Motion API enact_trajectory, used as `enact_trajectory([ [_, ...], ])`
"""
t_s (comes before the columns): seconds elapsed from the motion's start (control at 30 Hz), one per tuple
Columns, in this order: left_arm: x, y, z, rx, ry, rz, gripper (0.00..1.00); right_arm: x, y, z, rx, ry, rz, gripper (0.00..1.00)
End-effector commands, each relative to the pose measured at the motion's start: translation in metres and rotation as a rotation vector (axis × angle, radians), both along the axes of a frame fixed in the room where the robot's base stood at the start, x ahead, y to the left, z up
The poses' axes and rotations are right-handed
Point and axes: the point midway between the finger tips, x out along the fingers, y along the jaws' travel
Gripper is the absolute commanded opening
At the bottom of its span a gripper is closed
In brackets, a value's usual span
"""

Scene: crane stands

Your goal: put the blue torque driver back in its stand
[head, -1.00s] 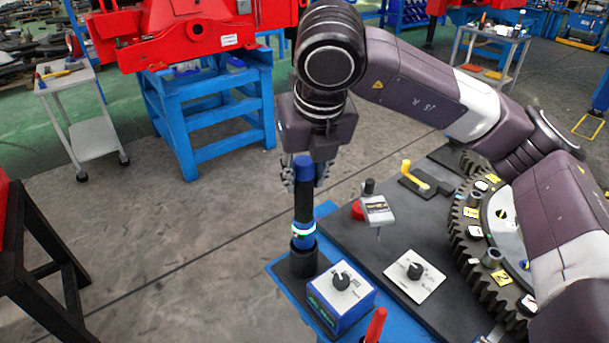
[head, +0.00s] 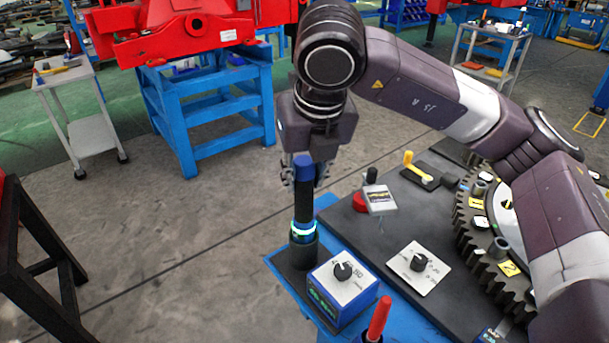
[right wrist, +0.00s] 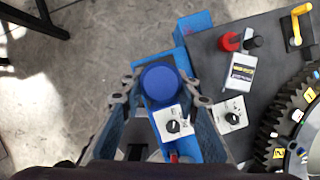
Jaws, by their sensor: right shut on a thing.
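The blue torque driver (head: 304,205) stands upright, with a blue cap, a dark handle and a ring glowing blue-green near its lower end. Its lower end is inside the black cup of its stand (head: 303,252), so its tip is hidden. My right gripper (head: 304,178) points down and is shut on the driver's upper part, just under the cap. In the right wrist view the round blue cap (right wrist: 160,83) lies between the two fingers (right wrist: 165,95) and hides the stand below. My left gripper is not in view.
A blue box with a black knob (head: 342,285) sits just right of the stand. A red-handled tool (head: 378,320) stands in front. A white knob plate (head: 418,267), a grey card-like piece (head: 380,200) and a large gear (head: 475,245) lie farther right. Floor is open to the left.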

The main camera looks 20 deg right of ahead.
Motion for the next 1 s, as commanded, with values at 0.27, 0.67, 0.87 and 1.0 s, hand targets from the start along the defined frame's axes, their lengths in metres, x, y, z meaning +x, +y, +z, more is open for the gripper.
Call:
enact_trajectory([
  [0.27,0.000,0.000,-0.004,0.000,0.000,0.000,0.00,0.001,0.000,-0.002,0.002,-0.004,0.000,0.44],
  [0.67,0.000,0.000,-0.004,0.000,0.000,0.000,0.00,0.000,0.000,-0.005,-0.001,0.003,0.001,0.49],
  [0.87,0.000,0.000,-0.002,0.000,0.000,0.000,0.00,-0.001,0.000,0.000,0.000,0.000,0.000,0.49],
  [1.0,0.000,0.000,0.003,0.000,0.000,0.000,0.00,-0.004,0.000,0.011,0.001,-0.002,0.000,0.49],
])
